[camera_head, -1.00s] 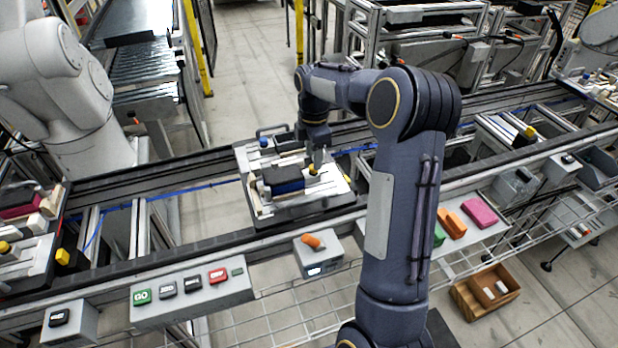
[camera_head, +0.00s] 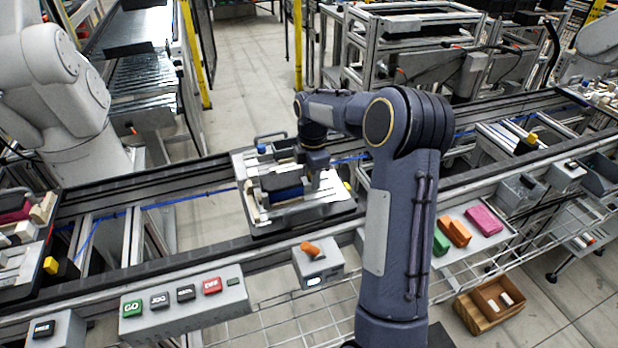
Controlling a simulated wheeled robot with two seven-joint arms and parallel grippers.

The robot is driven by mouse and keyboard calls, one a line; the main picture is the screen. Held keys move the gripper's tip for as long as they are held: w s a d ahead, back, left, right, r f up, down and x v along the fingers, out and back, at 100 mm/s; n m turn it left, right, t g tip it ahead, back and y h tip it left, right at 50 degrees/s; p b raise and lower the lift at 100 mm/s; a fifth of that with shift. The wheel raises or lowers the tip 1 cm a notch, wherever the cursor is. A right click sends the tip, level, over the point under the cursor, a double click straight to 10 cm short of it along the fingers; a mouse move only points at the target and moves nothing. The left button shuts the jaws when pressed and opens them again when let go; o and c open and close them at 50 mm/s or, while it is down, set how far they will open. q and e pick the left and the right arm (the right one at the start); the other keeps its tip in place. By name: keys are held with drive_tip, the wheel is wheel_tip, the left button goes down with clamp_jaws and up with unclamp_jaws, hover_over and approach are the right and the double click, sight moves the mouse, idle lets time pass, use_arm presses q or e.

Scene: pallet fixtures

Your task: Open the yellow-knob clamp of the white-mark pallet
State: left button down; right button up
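A pallet (camera_head: 300,217) sits on the conveyor in the middle, with a dark blue block (camera_head: 288,193) held among pale clamp parts. A blue knob (camera_head: 262,149) shows at its back left. A small yellow part (camera_head: 348,186) shows at its right edge. The yellow knob seen earlier beside the block is now hidden behind my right gripper. My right gripper (camera_head: 317,179) points down over the right half of the pallet, close to the clamp; whether it touches cannot be told. Its fingers are too small and dark to read. No white mark can be made out clearly. My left gripper is out of view.
Another pallet (camera_head: 42,252) stands at the left edge. A button panel (camera_head: 185,300) and a box with an orange switch (camera_head: 318,263) line the front. Coloured blocks (camera_head: 483,220) lie on a shelf at right, above a wooden box (camera_head: 468,309).

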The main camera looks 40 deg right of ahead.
drive_tip(key=shift+d, duration=0.2)
idle(0.3)
drive_tip(key=shift+s+d+p, duration=0.2)
drive_tip(key=shift+d, duration=0.35)
drive_tip(key=shift+s+d+p, duration=0.15)
drive_tip(key=shift+s+d, duration=0.05)
drive_tip(key=shift+d, duration=0.35)
drive_tip(key=o, duration=0.8)
drive_tip(key=shift+a, duration=0.1)
drive_tip(key=shift+c, duration=0.2)
drive_tip(key=shift+r, duration=0.1)
wheel_tip(320, 180, up, 8)
drive_tip(key=p, duration=0.6)
drive_tip(key=shift+p, duration=0.3)
